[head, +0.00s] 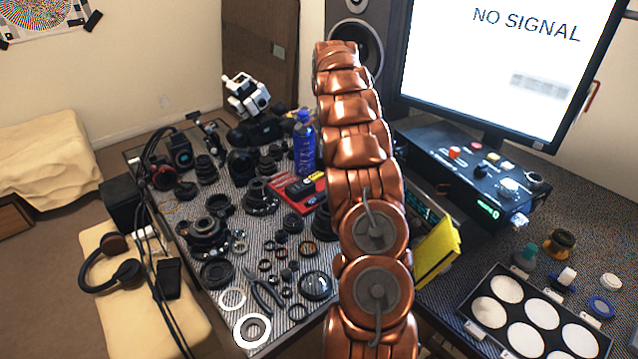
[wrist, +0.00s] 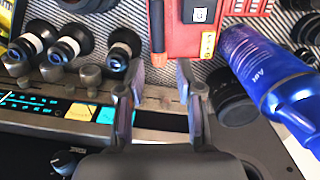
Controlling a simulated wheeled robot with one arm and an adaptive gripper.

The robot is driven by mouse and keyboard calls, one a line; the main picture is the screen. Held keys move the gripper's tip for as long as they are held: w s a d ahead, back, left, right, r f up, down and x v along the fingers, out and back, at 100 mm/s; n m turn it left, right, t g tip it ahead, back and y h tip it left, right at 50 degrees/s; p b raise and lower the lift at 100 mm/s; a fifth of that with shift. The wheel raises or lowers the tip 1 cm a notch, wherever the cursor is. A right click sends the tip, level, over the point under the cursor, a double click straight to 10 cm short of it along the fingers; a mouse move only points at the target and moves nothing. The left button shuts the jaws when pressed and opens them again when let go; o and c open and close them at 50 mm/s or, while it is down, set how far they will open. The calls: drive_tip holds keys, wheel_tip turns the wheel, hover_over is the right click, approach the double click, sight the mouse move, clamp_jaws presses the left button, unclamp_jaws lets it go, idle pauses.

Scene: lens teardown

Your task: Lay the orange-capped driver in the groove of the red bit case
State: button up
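The red bit case (wrist: 190,48) shows at the top of the wrist view, with a yellow label on its near part. It also shows in the head view (head: 313,200), left of my arm, with black items on it. My gripper (wrist: 157,72) is open in the wrist view, its two fingers apart just short of the case, with nothing seen held between them. My arm hides the gripper in the head view.
A blue bottle (wrist: 262,72) and a black lens part (wrist: 234,102) are close on the gripper's right. Several small lens parts (wrist: 125,45) and a device with knobs and a lit scale (wrist: 45,105) are on the left. A monitor (head: 500,60) stands at the back right.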

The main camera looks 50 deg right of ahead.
drive_tip(key=s+a+r+n, duration=0.3)
drive_tip(key=a, duration=0.6)
drive_tip(key=s+a+r+n, duration=0.3)
drive_tip(key=a, duration=0.6)
drive_tip(key=s+a+r+n, duration=0.2)
drive_tip(key=s+a+r, duration=0.1)
drive_tip(key=a, duration=0.6)
drive_tip(key=s+a+f+n, duration=0.2)
drive_tip(key=s+a+n, duration=0.3)
drive_tip(key=s+a, duration=0.4)
drive_tip(key=s+a+f+n+g, duration=0.1)
drive_tip(key=s+a+n, duration=0.5)
drive_tip(key=s, duration=0.9)
drive_tip(key=a+f, duration=0.1)
drive_tip(key=a, duration=0.1)
drive_tip(key=shift+s+a+f+g, duration=0.3)
drive_tip(key=shift+s+a+f, duration=0.05)
drive_tip(key=shift+s+a, duration=0.05)
wheel_tip(320, 180, up, 3)
drive_tip(key=p, duration=0.3)
drive_tip(key=shift+r, duration=0.2)
